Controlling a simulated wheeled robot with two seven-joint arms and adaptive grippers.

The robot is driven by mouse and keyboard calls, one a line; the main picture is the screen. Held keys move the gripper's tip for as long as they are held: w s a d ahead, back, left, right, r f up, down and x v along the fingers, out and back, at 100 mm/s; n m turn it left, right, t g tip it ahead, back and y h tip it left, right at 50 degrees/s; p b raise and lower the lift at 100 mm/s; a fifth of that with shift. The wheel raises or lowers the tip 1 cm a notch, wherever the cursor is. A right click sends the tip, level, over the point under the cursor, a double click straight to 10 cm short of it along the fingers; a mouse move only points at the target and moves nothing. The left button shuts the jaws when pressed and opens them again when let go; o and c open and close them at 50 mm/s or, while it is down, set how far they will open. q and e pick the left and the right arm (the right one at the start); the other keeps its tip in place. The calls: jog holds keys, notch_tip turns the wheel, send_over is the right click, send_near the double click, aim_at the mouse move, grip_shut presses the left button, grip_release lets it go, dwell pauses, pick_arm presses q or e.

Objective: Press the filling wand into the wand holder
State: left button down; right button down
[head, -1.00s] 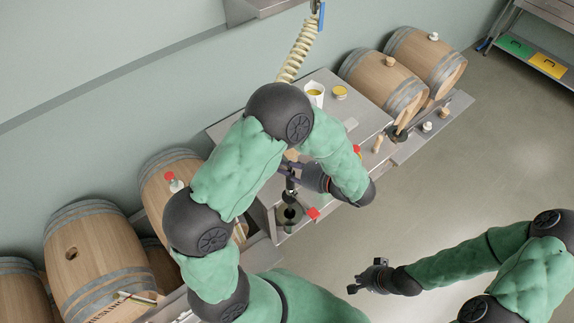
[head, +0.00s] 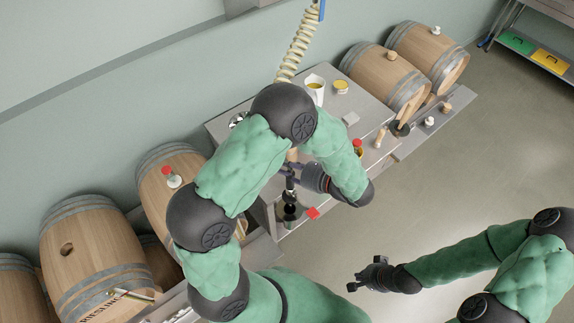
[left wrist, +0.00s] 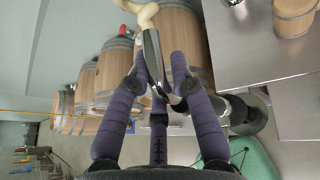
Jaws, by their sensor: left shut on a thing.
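My left gripper (head: 292,180) is shut on the filling wand. The wand's dark lower part (head: 290,193) points down beside the steel bench. The wand's shiny steel body also shows between my fingers in the left wrist view (left wrist: 153,58), with a cream hose above it. Below the wand in the head view is a dark round fitting (head: 291,212), perhaps the wand holder; I cannot tell whether the wand touches it. My left arm hides part of the bench around it. My right gripper (head: 362,281) is open and empty over bare floor.
Wooden barrels (head: 385,80) stand behind and to the left (head: 95,255). A coiled cream hose (head: 298,50) hangs from above. The floor at right is free.

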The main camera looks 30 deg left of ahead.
aim_at(294, 187)
pick_arm(q)
jog(key=shift+f+b, duration=2.35)
jog(key=shift+f, duration=1.15)
jog(key=shift+f+b, duration=1.1)
jog(key=shift+f, duration=0.6)
jog(key=c, duration=1)
grip_release()
jog(key=shift+s, duration=0.1)
jog(key=v, duration=1.2)
jog(key=shift+a, duration=0.1)
